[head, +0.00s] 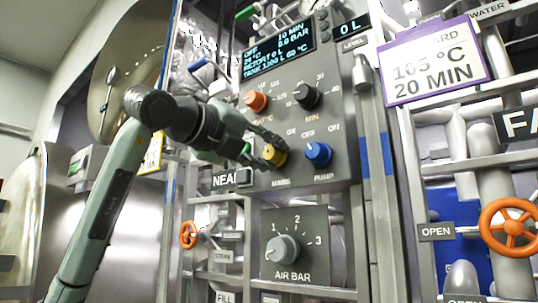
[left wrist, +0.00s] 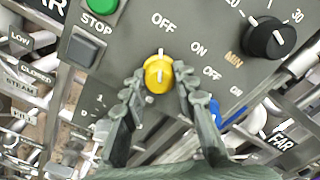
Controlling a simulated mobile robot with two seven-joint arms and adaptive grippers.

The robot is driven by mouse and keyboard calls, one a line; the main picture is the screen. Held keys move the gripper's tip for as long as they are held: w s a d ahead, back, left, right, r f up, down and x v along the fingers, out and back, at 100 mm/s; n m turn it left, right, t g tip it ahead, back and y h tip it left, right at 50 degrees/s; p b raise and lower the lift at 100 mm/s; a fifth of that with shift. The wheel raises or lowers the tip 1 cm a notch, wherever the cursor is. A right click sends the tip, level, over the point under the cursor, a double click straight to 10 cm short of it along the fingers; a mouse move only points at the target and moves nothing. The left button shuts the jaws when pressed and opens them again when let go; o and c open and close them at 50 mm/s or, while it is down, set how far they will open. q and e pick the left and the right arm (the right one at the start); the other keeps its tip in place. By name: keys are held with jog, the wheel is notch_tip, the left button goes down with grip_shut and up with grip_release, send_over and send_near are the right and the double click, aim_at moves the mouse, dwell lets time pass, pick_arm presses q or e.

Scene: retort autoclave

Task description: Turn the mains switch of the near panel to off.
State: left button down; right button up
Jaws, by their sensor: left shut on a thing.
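The mains switch (head: 275,153) is a yellow knob low on the grey near panel (head: 340,110), above the label MAINS. My left gripper (head: 264,156) reaches it from the left and is shut on it. In the left wrist view the mains switch (left wrist: 158,74) sits between the two fingers of my left gripper (left wrist: 158,88), its lower part close to the fingertips. Its white pointer line points up in that view, towards the word OFF; ON is to the right. My right gripper is not in view.
The blue pump knob (head: 318,154) is close on the right. An orange knob (head: 256,101) and a black knob (head: 306,96) sit above. A green button (left wrist: 101,4) and a grey stop button (left wrist: 84,48) are nearby. The air knob (head: 283,249) is below. Pipes and an orange valve wheel (head: 510,228) stand right.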

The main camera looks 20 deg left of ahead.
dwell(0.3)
pick_arm(q)
jog(key=c, duration=1.2)
grip_release()
jog(key=shift+s, duration=0.1)
jog(key=v, duration=1.1)
jog(key=shift+s+a, duration=0.15)
jog(key=shift+s, duration=0.25)
